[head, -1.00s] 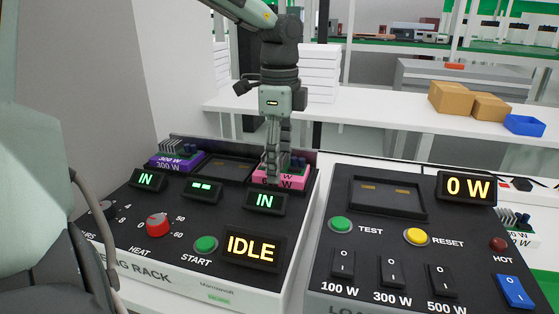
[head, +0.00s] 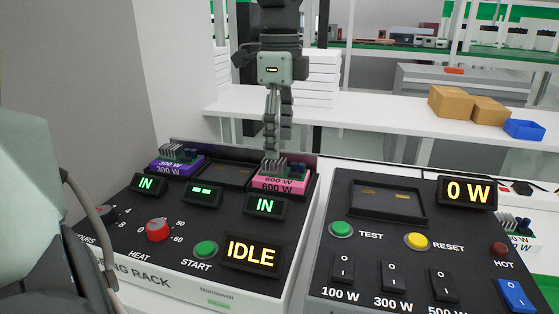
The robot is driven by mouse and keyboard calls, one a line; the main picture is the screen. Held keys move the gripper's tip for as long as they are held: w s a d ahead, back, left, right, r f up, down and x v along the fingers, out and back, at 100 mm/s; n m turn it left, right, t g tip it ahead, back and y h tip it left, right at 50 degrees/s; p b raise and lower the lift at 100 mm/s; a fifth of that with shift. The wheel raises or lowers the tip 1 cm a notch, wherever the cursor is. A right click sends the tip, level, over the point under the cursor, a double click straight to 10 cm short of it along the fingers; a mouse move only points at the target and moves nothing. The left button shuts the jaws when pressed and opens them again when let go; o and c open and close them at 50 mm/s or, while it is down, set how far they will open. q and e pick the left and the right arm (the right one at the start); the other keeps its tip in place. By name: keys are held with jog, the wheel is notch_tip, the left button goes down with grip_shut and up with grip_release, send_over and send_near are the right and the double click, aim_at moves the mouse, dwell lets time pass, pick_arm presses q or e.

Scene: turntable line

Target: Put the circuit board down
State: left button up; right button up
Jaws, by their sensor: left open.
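The pink circuit board (head: 282,180), labelled 600 W, sits in the right slot of the aging rack (head: 140,248). The indicator below that slot reads IN. My left gripper (head: 271,152) points down just above the back left of this board, open, its fingertips close to the board's heat-sink fins. A purple 300 W board (head: 177,160) sits in the rack's left slot, also marked IN. The middle slot (head: 226,173) is empty. The rack display (head: 251,252) reads IDLE. My right gripper is not in view.
The load tester (head: 400,240) stands to the right with an empty bay (head: 388,201) and a 0 W display (head: 467,192). Another board (head: 517,232) is at the far right. Cardboard boxes (head: 451,103) and a blue bin (head: 524,130) stand on the back shelf.

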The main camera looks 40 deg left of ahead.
aim_at(279, 163)
pick_arm(q)
notch_tip(279, 163, up, 6)
jog(key=shift+r, duration=0.2)
dwell(0.6)
